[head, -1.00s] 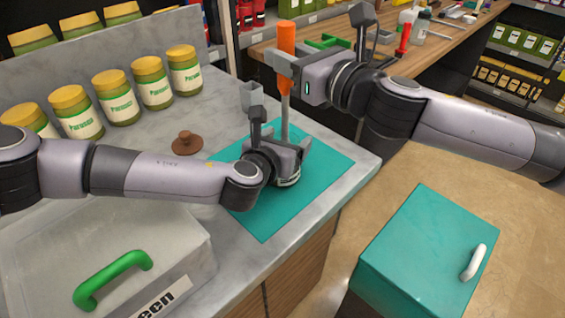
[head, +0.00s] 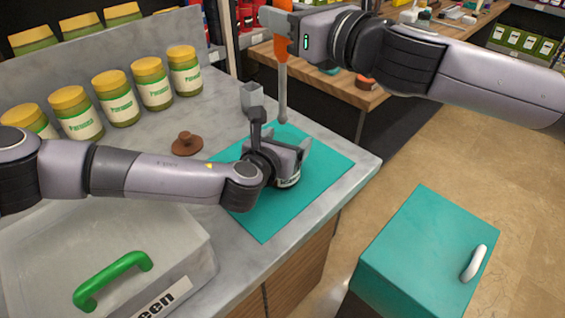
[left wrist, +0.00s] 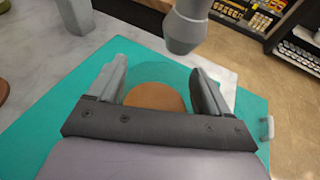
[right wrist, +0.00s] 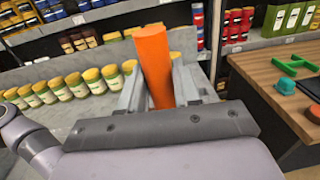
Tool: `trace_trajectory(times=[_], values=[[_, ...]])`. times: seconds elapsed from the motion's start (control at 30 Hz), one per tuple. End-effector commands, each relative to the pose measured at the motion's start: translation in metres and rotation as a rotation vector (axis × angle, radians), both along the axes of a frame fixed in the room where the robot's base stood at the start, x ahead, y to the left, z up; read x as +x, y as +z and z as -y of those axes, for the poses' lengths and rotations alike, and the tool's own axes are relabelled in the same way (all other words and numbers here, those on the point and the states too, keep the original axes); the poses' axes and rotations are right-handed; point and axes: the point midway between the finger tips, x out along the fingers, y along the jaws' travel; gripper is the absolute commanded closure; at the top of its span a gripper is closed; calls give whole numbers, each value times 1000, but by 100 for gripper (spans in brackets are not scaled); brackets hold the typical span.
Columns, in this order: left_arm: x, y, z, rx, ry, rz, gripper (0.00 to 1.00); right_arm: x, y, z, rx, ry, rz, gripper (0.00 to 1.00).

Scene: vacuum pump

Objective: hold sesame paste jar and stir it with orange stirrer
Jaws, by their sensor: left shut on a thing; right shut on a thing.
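My left gripper (head: 284,158) is shut on the sesame paste jar (head: 289,181), which stands on the teal mat (head: 325,172) and is mostly hidden by the gripper in the head view. In the left wrist view the jar's open top with brown paste (left wrist: 155,97) sits between the fingers. My right gripper (head: 281,22) is shut on the orange handle of the stirrer (head: 283,50). The stirrer's grey shaft points down and its tip (left wrist: 184,38) is above and apart from the jar. The orange handle fills the right wrist view's middle (right wrist: 155,66).
A brown knobbed lid (head: 187,144) lies left of the mat. Several yellow-lidded jars (head: 117,100) line the back of the counter. A clear box with a green handle (head: 115,278) is at the front left. A teal box (head: 425,250) stands right of the counter.

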Motion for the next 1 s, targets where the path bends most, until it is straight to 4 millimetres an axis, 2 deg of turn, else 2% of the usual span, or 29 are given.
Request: trace_trajectory(times=[0.1, 0.13, 0.17, 0.57, 1.0], values=[[0, 1, 0, 0, 0, 1, 66, 0, 0, 0, 0, 1, 1, 100], [0, 1, 0, 0, 0, 1, 11, 0, 0, 0, 0, 1, 1, 100], [0, 1, 0, 0, 0, 1, 1, 0, 0, 0, 0, 1, 1, 100], [-6, 2, -3, 0, -1, 0, 0, 0, 0, 0, 0, 1, 1, 100], [-58, 20, -24, -2, 0, -1, 0, 0, 0, 0, 0, 0, 1, 100]])
